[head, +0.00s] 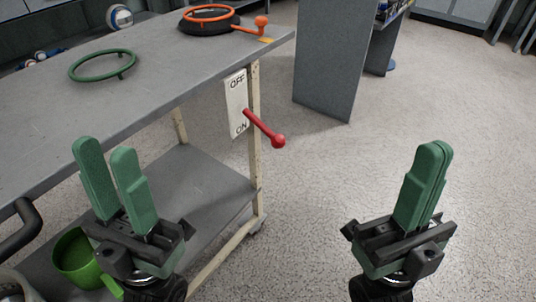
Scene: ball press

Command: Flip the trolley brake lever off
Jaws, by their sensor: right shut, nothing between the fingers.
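The trolley (150,110) is a grey two-shelf table with cream legs on the left. A white plate (237,103) marked OFF at the top and ON at the bottom is fixed at its near right leg. The red brake lever (263,128) with a round knob sticks out from the plate, slanting down to the right on the ON side. My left gripper (105,147) is open and empty, left of the lever, in front of the trolley. My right gripper (432,148) is shut and empty, right of the lever over the floor. Neither gripper touches the lever.
A green ring (103,65) and an orange ring device with a handle (209,14) are on the trolley top. A green mug (75,255) is at the lower left. A grey panel (335,55) stands behind.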

